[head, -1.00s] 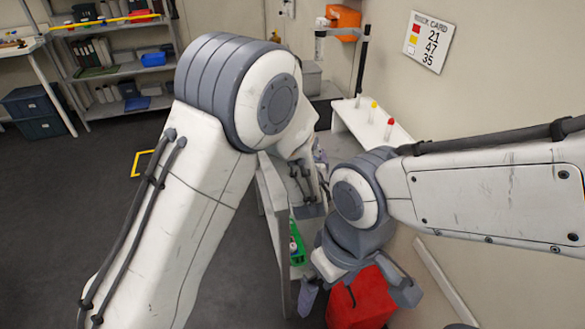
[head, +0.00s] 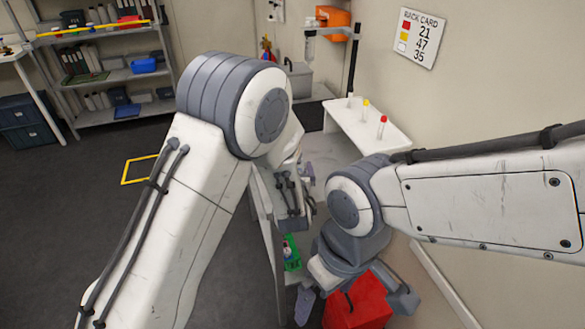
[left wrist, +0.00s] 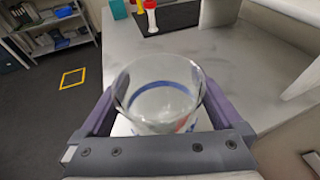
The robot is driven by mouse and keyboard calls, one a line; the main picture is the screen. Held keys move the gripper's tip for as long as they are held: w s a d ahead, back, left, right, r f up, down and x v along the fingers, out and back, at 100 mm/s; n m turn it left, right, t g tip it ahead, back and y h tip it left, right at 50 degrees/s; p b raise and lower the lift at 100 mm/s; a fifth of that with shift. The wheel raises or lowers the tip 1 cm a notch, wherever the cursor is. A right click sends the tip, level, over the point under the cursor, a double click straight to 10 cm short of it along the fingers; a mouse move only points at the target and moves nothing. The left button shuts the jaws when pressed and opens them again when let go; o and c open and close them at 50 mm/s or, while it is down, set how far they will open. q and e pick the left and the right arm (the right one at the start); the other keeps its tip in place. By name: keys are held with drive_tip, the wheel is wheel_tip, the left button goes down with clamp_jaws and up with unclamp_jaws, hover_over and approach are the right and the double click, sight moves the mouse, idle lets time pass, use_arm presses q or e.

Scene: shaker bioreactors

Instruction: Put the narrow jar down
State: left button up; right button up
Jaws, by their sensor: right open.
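The jar (left wrist: 158,100) is clear glass with a blue ring, seen from above its open rim in the left wrist view. It sits between the purple fingers of my left gripper (left wrist: 155,118), which are closed against its sides. The counter (left wrist: 230,70) lies below and beyond it; whether the jar's base touches it cannot be told. In the head view my left gripper (head: 307,182) is mostly hidden behind my arms, and the jar cannot be made out. My right gripper (head: 352,300) is open and empty, with its fingers apart above a red bin (head: 358,308).
A white raised shelf (head: 365,128) along the wall holds several small tubes with yellow and red caps. A green rack (head: 291,258) stands low near the counter front. In the left wrist view, a red-capped bottle (left wrist: 151,17) stands on a dark mat (left wrist: 180,17). Much pale counter is bare.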

use_arm(q)
drive_tip(key=shift+r, duration=0.25)
drive_tip(key=b+v, duration=0.1)
drive_tip(key=v, duration=0.5)
drive_tip(key=shift+s+f, duration=0.1)
drive_tip(key=shift+s, duration=0.1)
drive_tip(key=shift+s+r, duration=0.2)
drive_tip(key=shift+s, duration=0.35)
